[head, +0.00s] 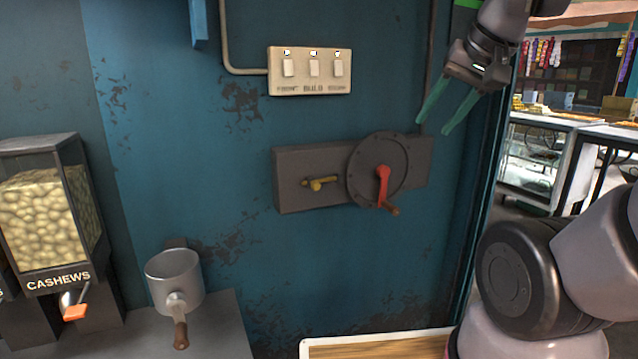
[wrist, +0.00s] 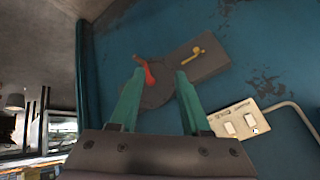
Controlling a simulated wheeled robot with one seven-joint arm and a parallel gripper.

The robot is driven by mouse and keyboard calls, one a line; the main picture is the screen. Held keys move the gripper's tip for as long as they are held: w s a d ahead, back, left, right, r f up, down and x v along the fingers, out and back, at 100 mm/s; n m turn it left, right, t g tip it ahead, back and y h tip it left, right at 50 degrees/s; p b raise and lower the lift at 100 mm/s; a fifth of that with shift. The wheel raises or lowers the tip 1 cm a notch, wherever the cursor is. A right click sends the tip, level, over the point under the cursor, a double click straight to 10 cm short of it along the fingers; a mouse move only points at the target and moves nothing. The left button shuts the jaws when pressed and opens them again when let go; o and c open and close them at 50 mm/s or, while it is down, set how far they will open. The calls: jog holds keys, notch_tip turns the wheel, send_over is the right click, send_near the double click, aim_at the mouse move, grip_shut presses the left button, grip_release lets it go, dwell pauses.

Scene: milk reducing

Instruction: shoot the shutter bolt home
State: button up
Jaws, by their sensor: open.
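A grey lock box (head: 295,195) is fixed to the blue wall. On its left part is a small brass bolt knob (head: 320,184), which also shows in the wrist view (wrist: 197,51). A round dark disc (head: 362,162) on its right part carries a red crank (head: 383,180) that hangs downward with a brown grip. The red crank also shows in the wrist view (wrist: 149,75). My gripper (head: 433,127), with green fingers, is open and empty, up and to the right of the box and apart from it. Whether the bolt is in or out I cannot tell.
A switch panel (head: 310,89) with several switches and a pipe (head: 226,40) are on the wall above the box. A cashew dispenser (head: 45,215) and a metal pot (head: 175,285) stand at lower left. The wall ends at right.

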jog(key=shift+w+a, duration=0.1)
jog(key=shift+w, duration=0.25)
jog(key=c, duration=0.5)
jog(key=w+a+n, duration=0.1)
jog(key=w, duration=0.2)
jog(key=w+a+g, duration=0.1)
jog(key=w+a, duration=0.1)
jog(key=w, duration=0.1)
jog(key=w+a+n+g+h, duration=0.1)
jog(key=w, duration=0.2)
jog(key=shift+w+a+f+n, duration=0.2)
jog(key=shift+w+a+n, duration=0.1)
grip_shut()
jog(key=w+a+f+n+h, duration=0.1)
jog(key=w+a+f, duration=0.2)
jog(key=a, duration=0.4)
jog(key=w+a+f+n+h, duration=0.1)
jog(key=w+a+f+n, duration=0.1)
jog(key=w+a, duration=0.4)
jog(key=w+a+f+n+h, duration=0.1)
jog(key=w+a+f, duration=0.3)
jog(key=a, duration=0.5)
jog(key=shift+w+f+n, duration=0.4)
jog(key=shift+f+n, duration=0.15)
jog(key=shift+n, duration=0.15)
jog(key=shift+a, duration=0.1)
